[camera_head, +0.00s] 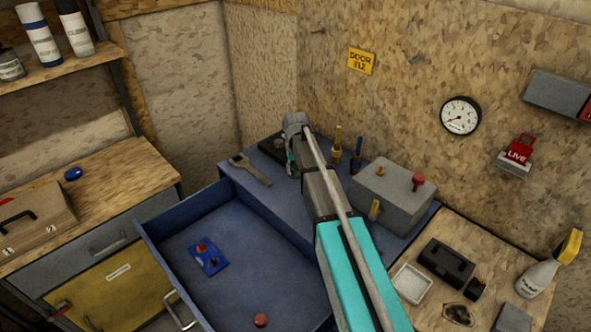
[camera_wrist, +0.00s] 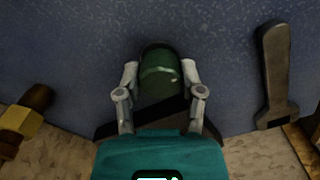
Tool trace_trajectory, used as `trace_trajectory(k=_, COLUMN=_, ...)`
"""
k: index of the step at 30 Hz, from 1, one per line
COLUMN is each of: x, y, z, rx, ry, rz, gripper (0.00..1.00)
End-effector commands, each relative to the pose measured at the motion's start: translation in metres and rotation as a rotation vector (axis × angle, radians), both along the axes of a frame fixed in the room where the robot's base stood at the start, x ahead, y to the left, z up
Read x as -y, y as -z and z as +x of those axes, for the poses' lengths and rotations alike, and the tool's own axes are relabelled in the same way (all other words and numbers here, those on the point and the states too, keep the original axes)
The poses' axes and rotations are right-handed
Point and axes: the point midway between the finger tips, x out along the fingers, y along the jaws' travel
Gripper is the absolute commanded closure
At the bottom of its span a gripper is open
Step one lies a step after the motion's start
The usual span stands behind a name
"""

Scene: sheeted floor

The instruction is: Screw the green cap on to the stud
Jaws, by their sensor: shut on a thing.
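My gripper (camera_wrist: 160,90) is shut on the green cap (camera_wrist: 160,72), with one grey finger on each side of it. In the head view my gripper (camera_head: 291,162) is low over the back of the blue worktop (camera_head: 268,190), largely hidden by my arm. A dark, flat piece (camera_wrist: 112,128) lies under and behind the cap in the wrist view; it shows as a black block (camera_head: 272,148) beside my gripper in the head view. I cannot make out the stud; the cap and gripper may hide it. I cannot tell whether the cap touches anything below.
A wrench (camera_head: 250,169) lies left of my gripper. Upright brass-and-dark tools (camera_head: 337,146) and a grey box (camera_head: 392,195) with a red knob (camera_head: 418,182) stand to the right. In front, an open blue drawer (camera_head: 225,285) holds a blue plate (camera_head: 209,257) and a red piece (camera_head: 260,320).

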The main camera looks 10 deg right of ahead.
Motion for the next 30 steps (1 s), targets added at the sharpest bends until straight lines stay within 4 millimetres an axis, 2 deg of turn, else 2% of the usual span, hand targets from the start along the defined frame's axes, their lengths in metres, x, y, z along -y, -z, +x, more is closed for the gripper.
trace_trajectory(k=30, x=0.0002, y=-0.0002, z=0.0002, rx=0.000, ry=0.769, rz=0.000, gripper=0.99)
